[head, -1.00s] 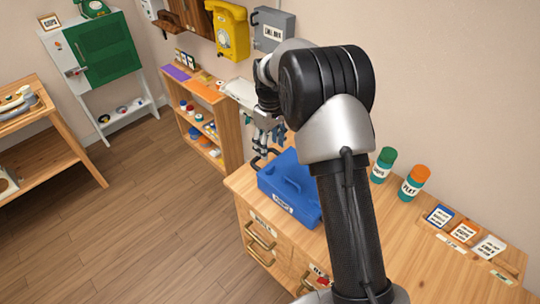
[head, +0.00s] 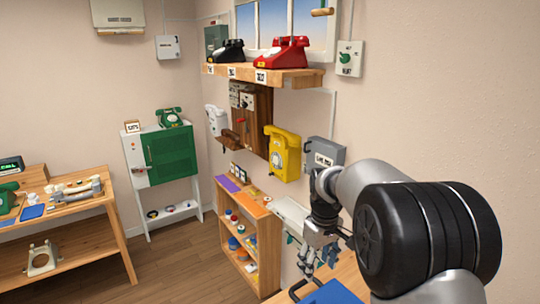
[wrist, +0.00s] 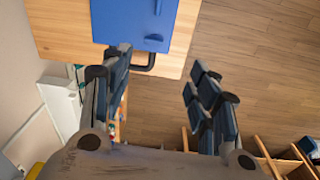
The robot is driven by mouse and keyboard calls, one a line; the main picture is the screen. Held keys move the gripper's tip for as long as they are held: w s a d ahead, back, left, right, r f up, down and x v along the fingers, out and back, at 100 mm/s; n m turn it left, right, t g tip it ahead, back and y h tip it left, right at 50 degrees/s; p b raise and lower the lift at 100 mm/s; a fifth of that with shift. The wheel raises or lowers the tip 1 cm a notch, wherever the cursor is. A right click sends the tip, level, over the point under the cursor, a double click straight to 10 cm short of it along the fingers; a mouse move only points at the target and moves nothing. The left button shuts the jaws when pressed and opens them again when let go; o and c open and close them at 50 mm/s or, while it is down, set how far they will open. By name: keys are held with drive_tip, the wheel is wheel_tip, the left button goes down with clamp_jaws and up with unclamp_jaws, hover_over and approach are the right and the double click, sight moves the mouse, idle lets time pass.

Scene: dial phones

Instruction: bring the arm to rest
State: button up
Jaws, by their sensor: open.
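My gripper (head: 320,246) is in the lower right of the head view, at the end of my raised arm, in front of the wall and above the wooden counter. In the wrist view my gripper (wrist: 165,100) has its two fingers wide apart with nothing between them. A blue box (wrist: 133,22) lies on the wooden counter (wrist: 72,50) beyond the fingertips, apart from them. In the head view only the top of the blue box (head: 332,293) shows at the bottom edge.
A yellow dial phone (head: 283,153) and a grey box (head: 325,155) hang on the wall near my arm. A low wooden shelf (head: 268,225) stands left of my gripper. A shelf above holds a red phone (head: 283,52) and a black phone (head: 226,52). Open floor (head: 190,268) lies left.

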drive_tip(key=s+r+m+t, duration=0.1)
drive_tip(key=s+r+m, duration=0.1)
drive_tip(key=s+r, duration=0.5)
drive_tip(key=s+r+m+t, duration=0.1)
drive_tip(key=s+r, duration=0.4)
drive_tip(key=s, duration=0.5)
drive_tip(key=s+f+m+t, duration=0.1)
drive_tip(key=s+m+t, duration=0.1)
drive_tip(key=s, duration=1.4)
drive_tip(key=shift+f+m, duration=0.35)
drive_tip(key=shift+m, duration=0.15)
drive_tip(key=shift+d, duration=0.1)
